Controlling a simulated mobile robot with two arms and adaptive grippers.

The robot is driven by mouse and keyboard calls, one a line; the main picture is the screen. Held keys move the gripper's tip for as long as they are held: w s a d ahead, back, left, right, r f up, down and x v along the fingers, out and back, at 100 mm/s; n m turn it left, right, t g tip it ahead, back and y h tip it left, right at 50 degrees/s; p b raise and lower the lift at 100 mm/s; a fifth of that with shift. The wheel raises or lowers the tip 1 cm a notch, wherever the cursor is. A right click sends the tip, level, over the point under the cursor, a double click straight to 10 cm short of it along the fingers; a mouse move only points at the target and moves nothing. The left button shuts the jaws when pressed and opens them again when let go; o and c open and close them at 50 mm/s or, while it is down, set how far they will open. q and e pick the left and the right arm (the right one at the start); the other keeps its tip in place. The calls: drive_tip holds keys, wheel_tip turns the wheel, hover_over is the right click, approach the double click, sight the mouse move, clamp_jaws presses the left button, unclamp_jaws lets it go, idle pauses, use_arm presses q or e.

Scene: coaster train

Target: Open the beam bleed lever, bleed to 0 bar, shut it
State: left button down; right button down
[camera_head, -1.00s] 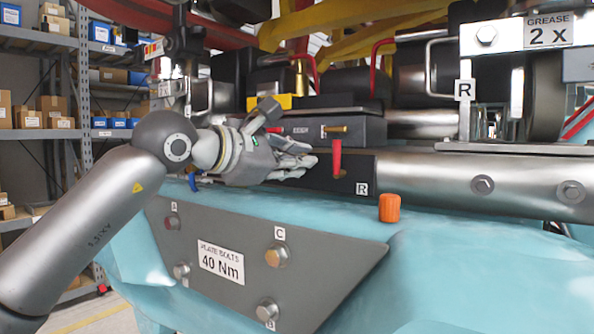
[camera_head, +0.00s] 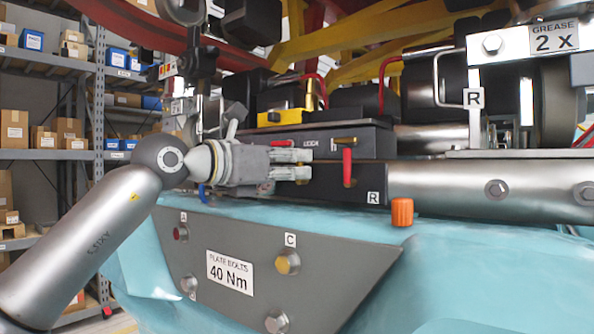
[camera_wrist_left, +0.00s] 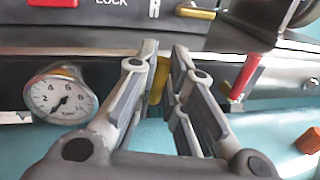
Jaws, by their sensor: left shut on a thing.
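My left gripper (camera_head: 302,164) is at the front of the dark beam block, fingers pointing right in the head view. In the left wrist view its fingers (camera_wrist_left: 165,50) are shut on a small yellow lever (camera_wrist_left: 158,82), seen only partly between them. My right gripper is not seen.
An orange cap (camera_head: 402,211) stands on the teal surface to the right. A grey plate (camera_head: 330,265) with several bolts slopes below. A dark box (camera_head: 372,140) with brass and red fittings sits above the gripper. Shelves (camera_head: 50,155) stand behind at left.

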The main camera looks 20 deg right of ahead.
use_arm(q)
drive_tip(key=shift+w+f+n, duration=0.15)
drive_tip(key=shift+f+n, duration=0.05)
drive_tip(key=shift+n, duration=0.3)
drive_tip(key=c, duration=1.5)
unclamp_jaws()
drive_tip(key=shift+a, duration=0.1)
drive_tip(key=shift+r, duration=0.15)
drive_tip(key=v, duration=1.2)
drive_tip(key=shift+f, duration=0.25)
